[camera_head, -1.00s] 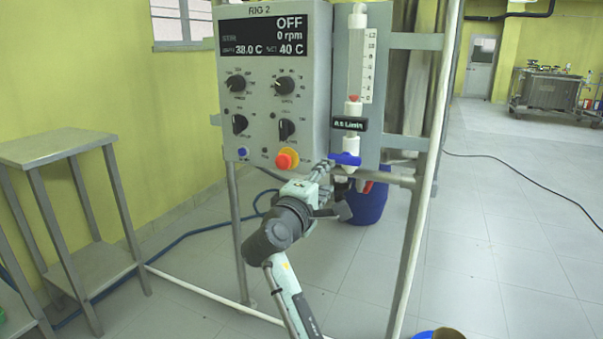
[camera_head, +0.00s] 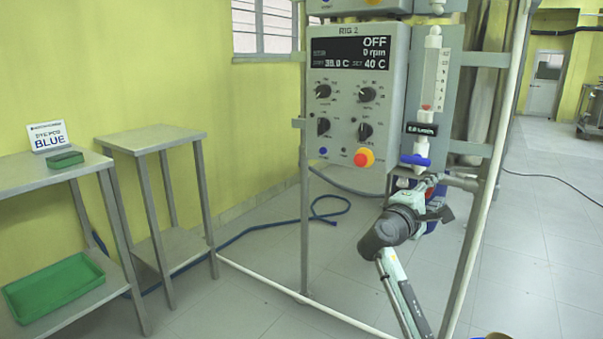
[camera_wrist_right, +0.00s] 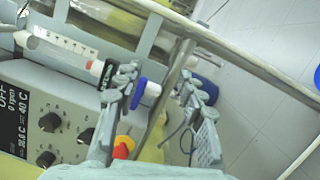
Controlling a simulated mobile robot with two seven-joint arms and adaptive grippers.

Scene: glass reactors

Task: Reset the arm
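My right arm reaches up from the bottom of the head view. Its gripper (camera_head: 432,190) is in front of the rig, just below and right of the blue valve handle (camera_head: 415,160). In the right wrist view the gripper's two fingers (camera_wrist_right: 158,85) are spread apart with nothing held between them. The blue handle (camera_wrist_right: 138,93) shows beside the left finger, partly hidden by it; I cannot tell whether they touch. My left gripper is not in view.
The RIG 2 control box (camera_head: 345,130) reads OFF and has a red-yellow button (camera_head: 364,157). Rig posts (camera_head: 480,230) stand close to my right arm. Steel tables (camera_head: 150,140) stand at left; a green tray (camera_head: 55,285) sits on a lower shelf. Floor at right is open.

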